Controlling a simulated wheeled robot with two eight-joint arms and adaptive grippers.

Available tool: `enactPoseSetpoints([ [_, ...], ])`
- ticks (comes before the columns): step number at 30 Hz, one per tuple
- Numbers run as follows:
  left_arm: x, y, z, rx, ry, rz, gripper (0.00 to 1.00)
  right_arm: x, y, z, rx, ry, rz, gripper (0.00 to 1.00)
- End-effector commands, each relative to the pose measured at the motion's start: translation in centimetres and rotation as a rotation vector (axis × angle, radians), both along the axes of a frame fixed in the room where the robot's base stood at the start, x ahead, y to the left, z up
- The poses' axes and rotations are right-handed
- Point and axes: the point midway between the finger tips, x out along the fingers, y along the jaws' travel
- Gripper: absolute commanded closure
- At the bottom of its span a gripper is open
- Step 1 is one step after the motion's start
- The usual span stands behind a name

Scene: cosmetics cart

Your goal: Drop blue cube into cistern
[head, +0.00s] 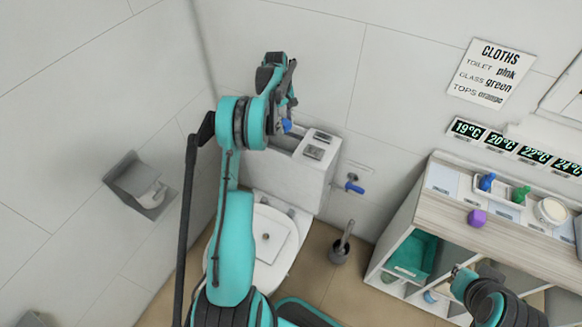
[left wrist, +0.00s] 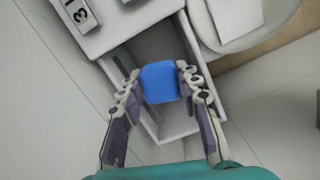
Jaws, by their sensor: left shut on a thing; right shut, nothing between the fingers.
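The blue cube (head: 287,125) is held in my left gripper (head: 286,118) above the cistern (head: 288,178). In the left wrist view the blue cube (left wrist: 159,82) sits between the two fingers of my left gripper (left wrist: 160,85), with the cistern's open cavity (left wrist: 152,45) behind and below it. The cistern lid (head: 319,143) lies toward the right end of the cistern, leaving the part under the cube open. My right gripper (head: 461,278) is low at the right, shut and empty in front of the shelf unit.
The toilet bowl with its closed seat (head: 268,238) is below the cistern. A blue-handled valve (head: 354,186) is on the wall. A toilet brush (head: 342,245) stands on the floor. The shelf unit (head: 435,190) at right carries a purple object (head: 477,217) and small bottles.

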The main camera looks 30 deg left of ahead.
Motion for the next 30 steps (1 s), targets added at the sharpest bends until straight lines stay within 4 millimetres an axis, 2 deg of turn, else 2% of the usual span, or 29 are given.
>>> enactPoseSetpoints([
  [1,0.1,2.1,-0.1,-0.003,0.001,0.075,0.95,0.0,0.0,0.0,0.000,0.000,0.000,1.00],
  [3,0.1,4.2,-0.2,-0.006,0.003,0.161,0.95,0.0,0.0,0.0,0.000,0.000,0.000,1.00],
  [8,-0.1,6.6,-0.4,-0.012,0.004,0.265,0.95,0.0,0.0,0.0,0.000,0.000,0.000,1.00],
  [14,-0.1,6.9,-1.5,-0.012,0.004,0.279,0.95,0.0,0.0,-0.7,0.000,0.000,0.000,1.00],
  [25,-0.1,6.8,-5.7,-0.012,0.005,0.276,0.95,0.0,0.0,-3.1,0.000,0.000,0.000,1.00],
  [30,-0.1,6.8,-6.4,-0.012,0.004,0.275,0.95,0.0,0.0,-3.4,0.000,0.000,0.000,1.00],
])
